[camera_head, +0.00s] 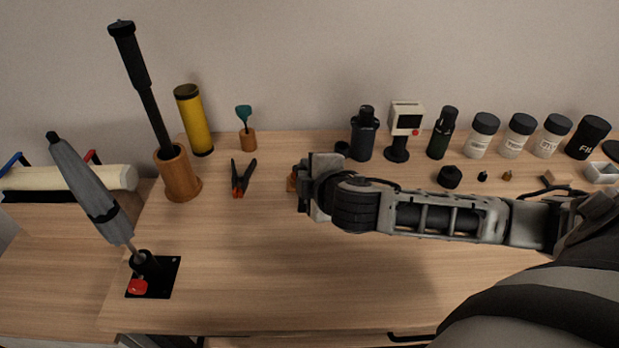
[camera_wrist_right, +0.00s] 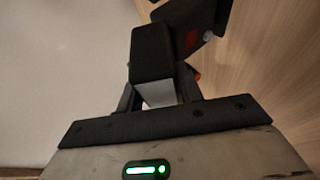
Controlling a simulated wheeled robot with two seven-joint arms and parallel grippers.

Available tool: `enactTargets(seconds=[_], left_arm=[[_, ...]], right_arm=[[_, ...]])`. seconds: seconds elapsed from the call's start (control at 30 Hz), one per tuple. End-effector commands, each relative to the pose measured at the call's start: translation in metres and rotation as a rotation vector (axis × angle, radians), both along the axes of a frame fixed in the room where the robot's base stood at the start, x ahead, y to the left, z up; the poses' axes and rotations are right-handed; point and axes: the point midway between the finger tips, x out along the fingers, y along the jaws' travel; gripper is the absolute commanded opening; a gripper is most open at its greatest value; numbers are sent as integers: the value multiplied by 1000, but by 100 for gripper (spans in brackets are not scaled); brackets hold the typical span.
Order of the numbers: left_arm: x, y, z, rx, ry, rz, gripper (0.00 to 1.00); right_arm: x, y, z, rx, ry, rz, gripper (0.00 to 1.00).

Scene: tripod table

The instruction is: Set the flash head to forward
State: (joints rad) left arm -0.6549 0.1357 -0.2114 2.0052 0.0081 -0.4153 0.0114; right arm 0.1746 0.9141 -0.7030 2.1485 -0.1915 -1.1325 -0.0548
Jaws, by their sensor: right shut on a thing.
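My right gripper (camera_head: 308,188) reaches in from the right over the middle of the table and hides most of what it holds in the head view. In the right wrist view, my right gripper (camera_wrist_right: 160,96) is shut on a dark block with a pale lower face, which looks like the flash head (camera_wrist_right: 152,52). Behind it is a darker body (camera_wrist_right: 190,18) with a red mark and a small silvery round part. The block sits at an angle to that body. Whether it points forward, I cannot tell. My left gripper is not in view.
A folded grey umbrella-like thing (camera_head: 88,190) stands on a black plate at the left. Clamps (camera_head: 241,178) lie left of my gripper. A row of bottles (camera_head: 482,135) and a small white-faced device (camera_head: 405,119) stand at the back. The table's front middle (camera_head: 280,280) is clear.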

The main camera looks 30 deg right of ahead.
Motion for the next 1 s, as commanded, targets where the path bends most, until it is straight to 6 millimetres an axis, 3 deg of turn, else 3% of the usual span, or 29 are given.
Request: enactTargets(seconds=[0.03,0.33,0.93,0.97,1.0], left_arm=[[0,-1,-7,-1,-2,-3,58],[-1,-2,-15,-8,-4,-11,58],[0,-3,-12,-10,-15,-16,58],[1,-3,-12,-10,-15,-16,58],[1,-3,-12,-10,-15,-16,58]], right_arm=[[-2,2,-9,-12,-18,3,13],[-4,4,-11,-89,-122,4,13],[-5,4,-9,-110,-151,3,13],[-5,4,-9,-110,-151,3,45],[-5,4,-8,-110,-151,3,56]])
